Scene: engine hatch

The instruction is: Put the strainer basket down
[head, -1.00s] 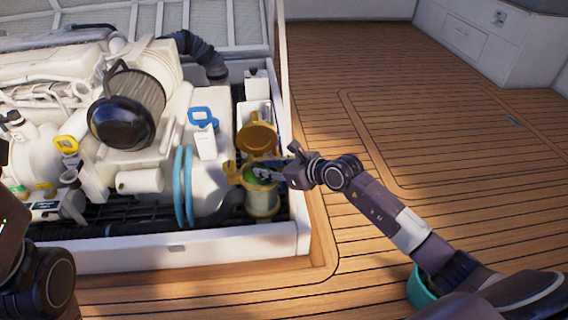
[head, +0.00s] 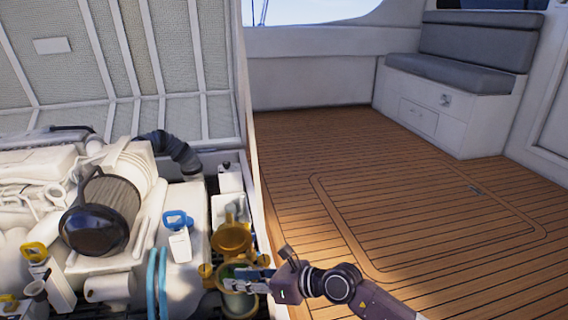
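The sea strainer (head: 239,304) stands at the right end of the engine bay, a pale cylinder with a brass-coloured top. Its round golden lid (head: 232,238) is tipped up behind the mouth. My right gripper (head: 245,280) comes in from the right, with its fingers over the strainer's mouth. Something green shows inside the mouth beside the fingers. I cannot make out the strainer basket as a separate thing, nor whether the fingers hold it. My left gripper is out of view.
The engine (head: 105,215) with its black-capped filter fills the left side. A blue-handled dipstick or cap (head: 178,220) and blue hoses (head: 157,285) stand left of the strainer. The white hatch rim (head: 262,215) borders the bay. The wooden deck (head: 400,190) to the right is clear.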

